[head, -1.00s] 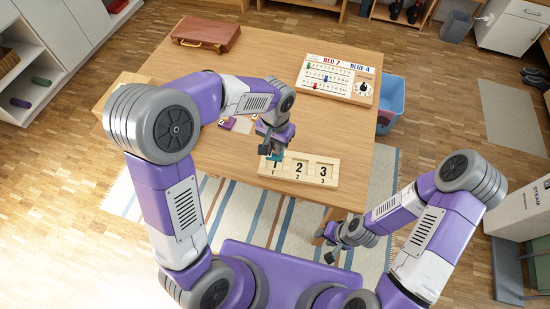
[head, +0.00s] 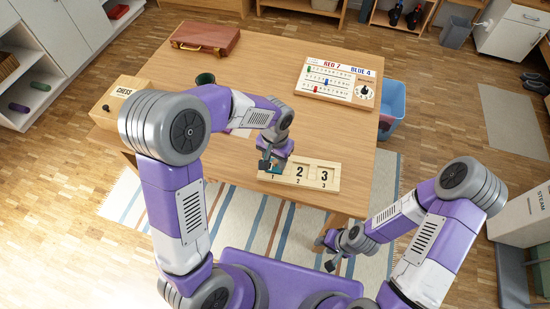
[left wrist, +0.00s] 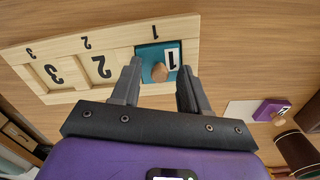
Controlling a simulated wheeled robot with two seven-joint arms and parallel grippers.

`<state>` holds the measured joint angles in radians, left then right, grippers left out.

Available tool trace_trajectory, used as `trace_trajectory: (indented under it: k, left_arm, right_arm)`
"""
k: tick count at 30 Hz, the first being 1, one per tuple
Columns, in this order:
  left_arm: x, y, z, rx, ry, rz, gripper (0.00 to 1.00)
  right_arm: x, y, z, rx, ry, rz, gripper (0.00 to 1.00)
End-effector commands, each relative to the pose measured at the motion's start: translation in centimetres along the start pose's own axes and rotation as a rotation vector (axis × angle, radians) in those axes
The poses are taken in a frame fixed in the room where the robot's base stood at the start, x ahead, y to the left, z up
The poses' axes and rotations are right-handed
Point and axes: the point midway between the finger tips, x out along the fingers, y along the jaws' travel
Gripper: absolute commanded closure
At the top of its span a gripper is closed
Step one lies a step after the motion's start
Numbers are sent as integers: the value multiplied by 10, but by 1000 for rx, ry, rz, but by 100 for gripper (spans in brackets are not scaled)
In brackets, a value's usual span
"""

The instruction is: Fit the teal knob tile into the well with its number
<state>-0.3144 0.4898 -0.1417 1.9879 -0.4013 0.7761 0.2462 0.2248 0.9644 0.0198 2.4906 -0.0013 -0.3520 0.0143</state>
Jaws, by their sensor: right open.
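The teal knob tile (left wrist: 147,52) shows a 1 and has a wooden knob (left wrist: 160,72). It lies in the well marked 1 of the pale wooden number board (left wrist: 112,39); I cannot tell whether it is fully flush. In the head view the board (head: 318,187) is at the table's front edge, its wells 2 and 3 empty. My left gripper (left wrist: 158,88) is open, its fingers on either side of the knob and apart from it. In the head view my left gripper (head: 271,163) partly hides the tile. My right gripper (head: 331,262) is open and empty, in front of the table.
A purple numbered tile (left wrist: 271,109) lies by a white card (left wrist: 239,111) near the board. A chess box (head: 122,103), a dark green cup (head: 205,79), a brown case (head: 207,39) and a scoreboard (head: 337,82) stand further off.

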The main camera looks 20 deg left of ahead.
Motion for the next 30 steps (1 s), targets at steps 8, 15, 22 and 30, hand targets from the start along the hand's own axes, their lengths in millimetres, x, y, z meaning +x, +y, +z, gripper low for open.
trace_trajectory:
  k: [8, 15, 22, 30]
  left_arm:
    - [-1, 0, 0, 0, 0, 0, 55]
    - [-34, 0, -1, 0, 4, 1, 55]
    - [-85, 0, -1, -1, 4, 0, 55]
    - [-120, 0, 0, 0, 3, 1, 55]
  right_arm:
    - [-1, 0, 0, 0, 0, 0, 57]
    - [-14, -5, 1, 0, 0, 0, 57]
    - [-31, -12, 1, 0, 0, 0, 57]
    - [-40, -15, 2, 0, 0, 0, 57]
